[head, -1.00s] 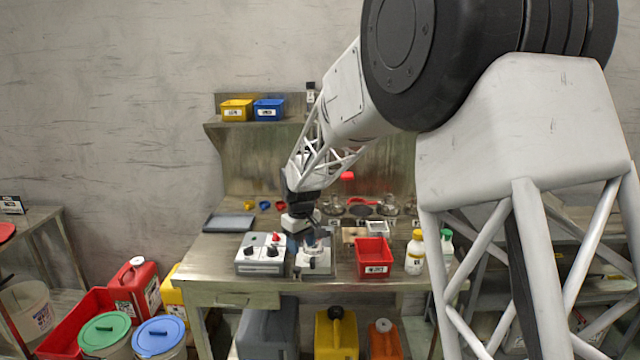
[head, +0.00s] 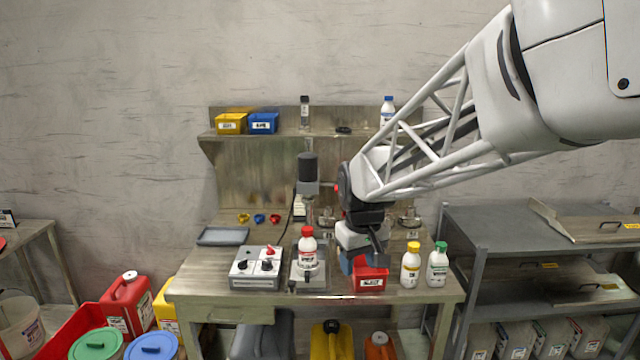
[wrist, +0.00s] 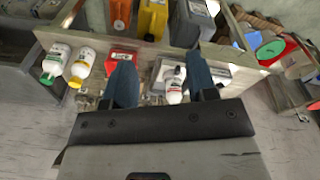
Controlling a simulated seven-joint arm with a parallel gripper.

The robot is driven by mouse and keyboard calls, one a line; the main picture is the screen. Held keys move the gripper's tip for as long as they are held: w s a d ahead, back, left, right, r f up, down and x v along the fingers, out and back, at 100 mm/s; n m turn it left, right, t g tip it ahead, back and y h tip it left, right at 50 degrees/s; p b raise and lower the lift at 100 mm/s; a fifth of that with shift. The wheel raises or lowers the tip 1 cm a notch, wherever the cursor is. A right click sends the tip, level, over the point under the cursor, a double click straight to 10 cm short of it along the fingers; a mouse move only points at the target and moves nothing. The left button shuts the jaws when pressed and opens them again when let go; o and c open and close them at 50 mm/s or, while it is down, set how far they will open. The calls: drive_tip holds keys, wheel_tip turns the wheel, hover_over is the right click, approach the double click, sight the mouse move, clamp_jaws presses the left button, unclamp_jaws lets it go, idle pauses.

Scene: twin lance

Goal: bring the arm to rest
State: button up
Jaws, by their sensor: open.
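My gripper (head: 362,262) is over the workbench (head: 215,283), in front of or above the red bin (head: 371,280) in the head view; its exact height is hard to tell. In the wrist view my gripper (wrist: 162,88) shows two blue fingers spread apart, with nothing held. A white bottle with a red cap (head: 307,246) stands upright on the machine (head: 309,278) left of my gripper. It also shows in the wrist view (wrist: 174,90), apart from the fingers.
A control box (head: 256,268) with knobs stands left of the machine. Yellow-capped (head: 410,266) and green-capped (head: 437,265) white bottles stand to the right. A shelf (head: 350,135) with yellow and blue bins is behind. The air above the bench's left part is clear.

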drive_tip(key=s+d+m, duration=0.2)
drive_tip(key=s+d, duration=0.3)
drive_tip(key=s, duration=0.8)
drive_tip(key=s+d+m+t, duration=0.1)
drive_tip(key=s+d, duration=0.4)
drive_tip(key=s, duration=0.9)
drive_tip(key=shift+s+d+f+m, duration=0.15)
drive_tip(key=shift+f+m, duration=0.3)
drive_tip(key=shift+m, duration=0.45)
